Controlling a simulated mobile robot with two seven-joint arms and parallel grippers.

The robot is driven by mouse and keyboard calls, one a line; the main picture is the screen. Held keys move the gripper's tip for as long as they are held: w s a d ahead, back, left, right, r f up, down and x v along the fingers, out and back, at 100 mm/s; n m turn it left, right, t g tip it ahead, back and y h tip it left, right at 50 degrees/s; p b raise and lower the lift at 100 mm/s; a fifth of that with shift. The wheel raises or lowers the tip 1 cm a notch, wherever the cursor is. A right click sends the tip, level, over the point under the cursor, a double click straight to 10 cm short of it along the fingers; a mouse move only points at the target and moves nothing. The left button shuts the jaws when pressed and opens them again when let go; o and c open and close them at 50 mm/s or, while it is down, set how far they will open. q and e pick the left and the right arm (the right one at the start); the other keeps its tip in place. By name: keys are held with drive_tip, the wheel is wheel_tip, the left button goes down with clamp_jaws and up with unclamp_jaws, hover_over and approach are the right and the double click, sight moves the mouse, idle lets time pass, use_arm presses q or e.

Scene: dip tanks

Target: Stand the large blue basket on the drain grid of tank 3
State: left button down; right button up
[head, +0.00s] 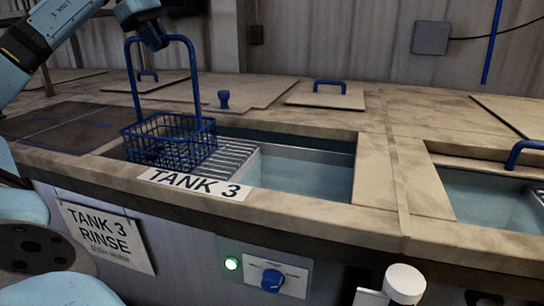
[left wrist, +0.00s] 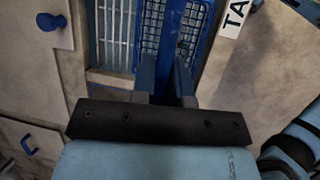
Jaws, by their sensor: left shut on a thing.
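The large blue wire basket (head: 170,145) with a tall hoop handle is upright at the left end of tank 3 (head: 310,170), over the drain grid (head: 240,152). My left gripper (head: 155,40) is shut on the top of its handle. The basket's floor hides the grid under it, and I cannot tell whether it touches. In the left wrist view the basket (left wrist: 194,30) shows below the fingers (left wrist: 165,85), with bars of the grid (left wrist: 115,35) beside it. My right gripper is not in view.
The TANK 3 label (head: 195,185) lies on the front rim. Lids with blue handles (head: 328,95) and a blue knob (head: 223,98) lie behind. A dark panel (head: 65,125) is at left, and another open tank (head: 490,200) at right. The front panel has a blue dial (head: 272,280).

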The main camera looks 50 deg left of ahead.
use_arm(q)
wheel_tip(320, 180, down, 3)
drive_tip(key=b, duration=0.2)
drive_tip(key=shift+f+b, duration=0.15)
drive_tip(key=shift+b, duration=0.25)
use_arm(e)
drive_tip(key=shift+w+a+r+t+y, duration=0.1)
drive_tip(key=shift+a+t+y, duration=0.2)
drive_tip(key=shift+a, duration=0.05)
use_arm(q)
drive_tip(key=shift+f, duration=0.1)
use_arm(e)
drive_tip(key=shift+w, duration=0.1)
